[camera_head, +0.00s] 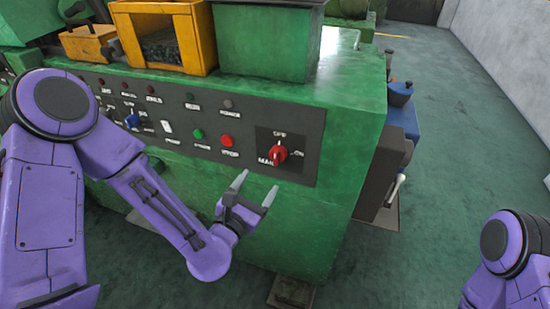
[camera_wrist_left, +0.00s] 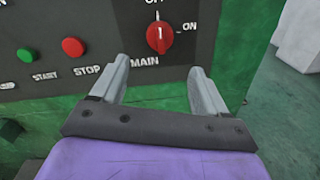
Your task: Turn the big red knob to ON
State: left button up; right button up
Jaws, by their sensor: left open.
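The big red knob (camera_head: 278,155) sits on a black square plate at the right end of the machine's control panel. Labels OFF, ON and MAIN surround it. In the left wrist view the red knob (camera_wrist_left: 160,37) has its white pointer line upright, toward the partly cut-off label at the top. My left gripper (camera_head: 254,188) is open and empty, just below and in front of the knob. In the left wrist view its two fingers (camera_wrist_left: 161,75) stand apart with the knob beyond them, between their lines; neither finger touches it. My right gripper is out of view.
The panel (camera_head: 240,121) also has a red STOP button (camera_head: 227,141), a green START button (camera_head: 198,134) and a blue knob (camera_head: 132,121). The green machine's right edge is near the knob. Green floor (camera_head: 455,140) lies open to the right.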

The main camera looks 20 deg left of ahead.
aim_at(275, 159)
pick_arm(q)
jog(key=shift+n, duration=0.3)
jog(key=w+p, duration=0.1)
jog(key=w, duration=0.2)
jog(key=w+p, duration=0.1)
jog(key=w, duration=0.2)
jog(key=w+d+r+p, duration=0.1)
jog(key=w, duration=0.3)
jog(key=shift+d+p, duration=0.1)
jog(key=shift+p, duration=0.2)
jog(key=shift+w+f, duration=0.1)
jog(key=shift+w, duration=0.15)
jog(key=shift+c, duration=0.3)
jog(key=c, duration=1)
